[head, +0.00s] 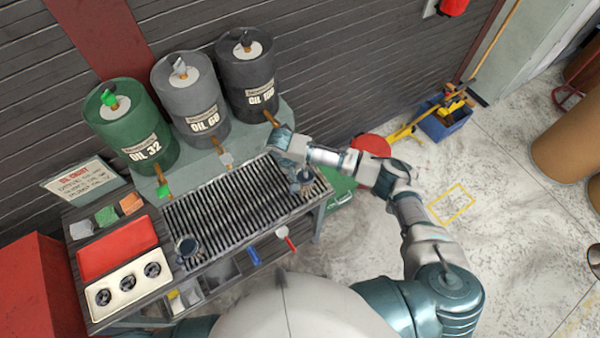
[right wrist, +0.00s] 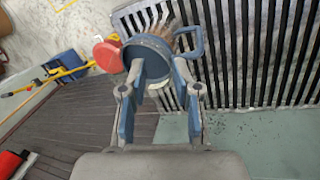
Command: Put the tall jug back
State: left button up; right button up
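A blue-grey jug (head: 302,184) stands at the right end of the slatted grate. In the right wrist view the jug (right wrist: 150,52) shows its round rim and a side handle, just past the fingertips. My right gripper (right wrist: 158,68) points at it with its two fingers apart. The fingertips overlap the jug in the picture; I cannot tell whether they touch it. In the head view the right gripper (head: 296,163) is beside the jug. A second dark jug (head: 187,247) stands at the grate's left end. I cannot tell which is taller. My left gripper is out of view.
Green, grey and dark oil drums (head: 132,125) with taps stand behind the grate (head: 235,214). A red tray (head: 117,248) and a cream tray (head: 128,288) with round holders lie at left. A red round object (right wrist: 107,54) shows near the jug. Floor at right is largely clear.

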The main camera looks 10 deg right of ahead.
jog(key=shift+a+r, duration=0.25)
jog(key=shift+a, duration=0.05)
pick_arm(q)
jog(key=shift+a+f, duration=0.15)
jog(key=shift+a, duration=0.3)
pick_arm(e)
jog(key=v, duration=1.1)
jog(key=shift+r, duration=0.3)
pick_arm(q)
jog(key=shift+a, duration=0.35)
pick_arm(e)
jog(key=shift+a, duration=0.25)
